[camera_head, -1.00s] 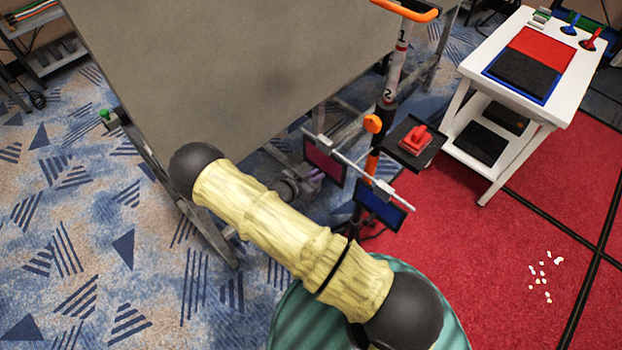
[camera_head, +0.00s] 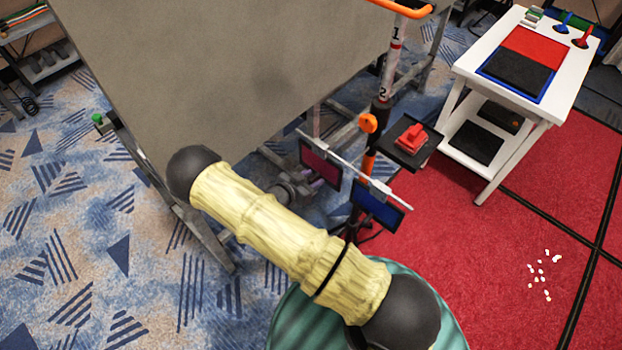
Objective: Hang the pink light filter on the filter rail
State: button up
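The pink light filter (camera_head: 321,163) is a dark pink panel in a dark frame, with a grey clip at its top edge. The clip overlaps the left part of the white filter rail (camera_head: 346,161); I cannot tell whether it is seated on it. A blue filter (camera_head: 378,206) hangs from the right part of the rail by a similar clip. My gripper (camera_head: 318,183), grey with purplish fingers, appears small behind my yellow arm, at the pink filter's lower edge. Whether its fingers grip the frame is too small to tell.
The rail is on a stand with an orange knob (camera_head: 368,122) and a small black tray (camera_head: 411,148) holding a red object. A large grey panel (camera_head: 230,70) stands close behind on the left. A white cart (camera_head: 510,113) stands right.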

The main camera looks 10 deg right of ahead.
jog(key=b+v, duration=0.2)
jog(key=v, duration=1.5)
jog(key=shift+a, duration=0.2)
jog(key=w+d+r+n+y+p, duration=0.1)
jog(key=w+r+n+y, duration=0.15)
jog(key=r+y, duration=0.35)
jog(key=w+d+r+n+y+p, duration=0.2)
jog(key=w+r+y, duration=0.2)
jog(key=r, duration=0.3)
jog(key=s+d+r+n+g+p, duration=0.1)
jog(key=s+d+r+n+g, duration=0.1)
jog(key=s+d+r, duration=0.3)
jog(key=s+d+r+n+g+p, duration=0.1)
jog(key=s+d+r+n+g, duration=0.2)
jog(key=s+d+r, duration=0.3)
jog(key=s+d+n, duration=0.1)
jog(key=s+d, duration=0.1)
jog(key=s, duration=0.3)
jog(key=shift+y, duration=0.3)
